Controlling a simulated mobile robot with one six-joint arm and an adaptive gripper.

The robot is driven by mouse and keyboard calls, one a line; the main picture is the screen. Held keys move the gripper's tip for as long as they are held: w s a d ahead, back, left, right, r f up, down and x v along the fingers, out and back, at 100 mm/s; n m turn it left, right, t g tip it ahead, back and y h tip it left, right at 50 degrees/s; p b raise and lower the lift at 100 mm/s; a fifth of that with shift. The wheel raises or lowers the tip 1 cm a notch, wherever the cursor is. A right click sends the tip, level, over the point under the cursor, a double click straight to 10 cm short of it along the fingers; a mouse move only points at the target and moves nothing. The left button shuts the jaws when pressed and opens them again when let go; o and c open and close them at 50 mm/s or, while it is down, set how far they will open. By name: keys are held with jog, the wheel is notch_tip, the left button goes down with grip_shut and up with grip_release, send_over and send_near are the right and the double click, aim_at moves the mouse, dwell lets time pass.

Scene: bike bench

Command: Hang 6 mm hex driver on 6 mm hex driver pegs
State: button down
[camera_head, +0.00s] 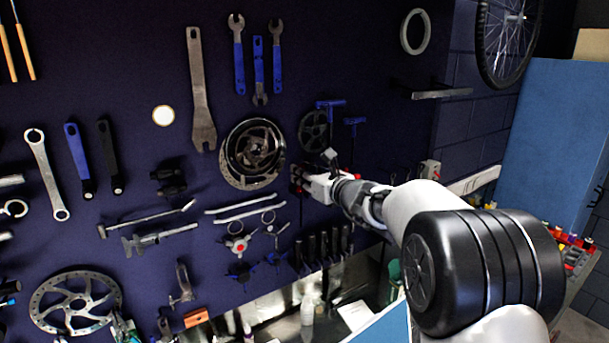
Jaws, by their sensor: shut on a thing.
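My gripper (300,181) is at the board, low and left of two blue T-handled hex drivers. Its fingers point left, below and right of the round chainring. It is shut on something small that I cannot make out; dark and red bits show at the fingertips. One blue T-handled driver (330,104) stands upright against the board, its shaft running down behind my gripper. A smaller blue T-handled driver (354,122) hangs to its right. I cannot read sizes, so which is the 6 mm one is unclear. The pegs are too small to tell.
The dark tool board (90,25) is crowded. A chainring (252,153) is left of my gripper, and a dark sprocket (315,130) is above it. Several dark-handled tools (323,245) hang below. A shelf bracket (441,94) juts out at right, near a blue cabinet (556,140).

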jog(key=c, duration=1.3)
grip_release()
jog(key=shift+s, duration=0.1)
